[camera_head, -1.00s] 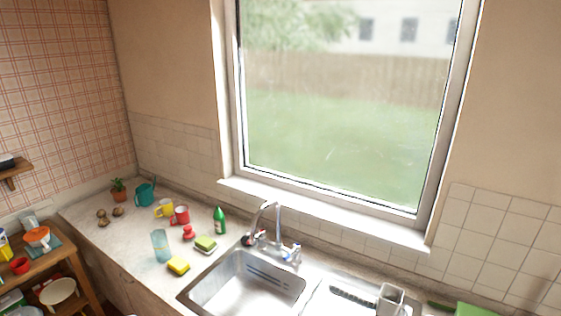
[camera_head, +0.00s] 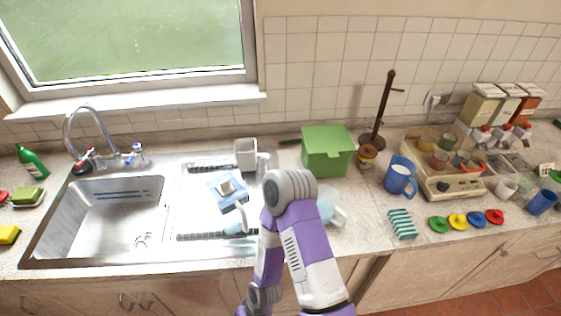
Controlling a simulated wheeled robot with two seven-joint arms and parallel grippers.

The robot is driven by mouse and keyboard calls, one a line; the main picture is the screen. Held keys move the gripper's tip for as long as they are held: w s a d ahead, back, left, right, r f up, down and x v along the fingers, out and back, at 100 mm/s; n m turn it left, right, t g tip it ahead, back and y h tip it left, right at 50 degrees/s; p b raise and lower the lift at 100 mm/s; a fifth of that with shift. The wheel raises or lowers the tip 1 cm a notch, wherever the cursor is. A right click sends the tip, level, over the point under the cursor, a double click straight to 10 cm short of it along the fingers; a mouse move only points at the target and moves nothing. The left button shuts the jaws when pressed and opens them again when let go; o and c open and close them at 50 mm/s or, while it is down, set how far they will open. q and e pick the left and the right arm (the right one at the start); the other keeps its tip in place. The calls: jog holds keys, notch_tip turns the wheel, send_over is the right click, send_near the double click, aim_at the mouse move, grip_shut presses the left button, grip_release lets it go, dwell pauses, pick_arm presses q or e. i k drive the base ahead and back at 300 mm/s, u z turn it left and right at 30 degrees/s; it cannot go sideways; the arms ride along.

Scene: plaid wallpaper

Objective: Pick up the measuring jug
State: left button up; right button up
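A pale bluish, see-through vessel with a light handle (camera_head: 328,207) stands on the counter right of the sink, partly hidden behind one of my arms; it may be the measuring jug, but I cannot tell for sure. A blue jug-shaped vessel with a handle (camera_head: 400,179) stands further right on the counter. One purple and white arm of mine rises at the bottom middle, bent at a grey joint.
A white mug (camera_head: 245,153) and a blue-and-white item (camera_head: 228,192) are on the drainer beside the sink (camera_head: 100,218). A green box (camera_head: 327,152) stands behind my arm.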

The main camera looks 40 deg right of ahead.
aim_at(328, 198)
jog(key=z, duration=1.8)
